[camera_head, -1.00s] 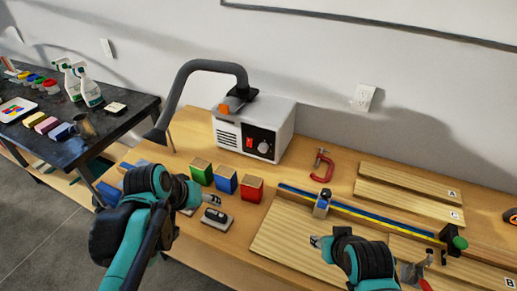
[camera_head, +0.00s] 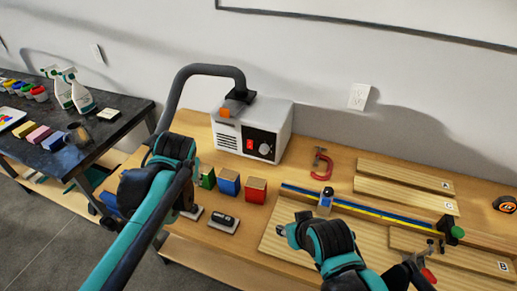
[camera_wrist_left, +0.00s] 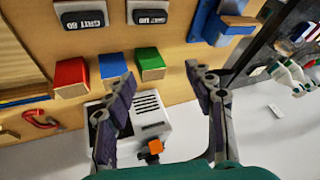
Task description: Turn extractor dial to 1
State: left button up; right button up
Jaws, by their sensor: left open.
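The extractor (camera_head: 272,120) is a white box with a black hose, standing on the wooden bench against the wall. Its black front panel carries a red switch (camera_head: 249,144) and a round grey dial (camera_head: 264,149). The dial's setting is too small to read. In the left wrist view the extractor (camera_wrist_left: 151,112) shows between and behind the fingers, its panel partly covered by one finger. My left gripper (camera_wrist_left: 163,75) is open and empty; in the head view its arm hides it, left of the extractor. My right gripper (camera_head: 281,230) is low over the boards, its jaws unclear.
Green (camera_head: 207,178), blue (camera_head: 228,182) and red (camera_head: 255,190) blocks stand before the extractor, with grit blocks (camera_head: 223,222) nearer the front edge. A red clamp (camera_head: 321,164) lies to the right. The black hose (camera_head: 180,88) arches down on the left.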

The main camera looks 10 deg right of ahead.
pick_arm(q)
jog(key=w+d+m+p, duration=0.1)
jog(key=w+d, duration=0.5)
jog(key=m+t+y+p, duration=0.2)
jog(key=m+y+p, duration=0.1)
send_near(266, 150)
jog(key=x, duration=0.2)
jog(key=b+x, duration=0.3)
jog(key=x, duration=0.5)
jog(key=shift+r, duration=0.1)
jog(key=c, duration=1.2)
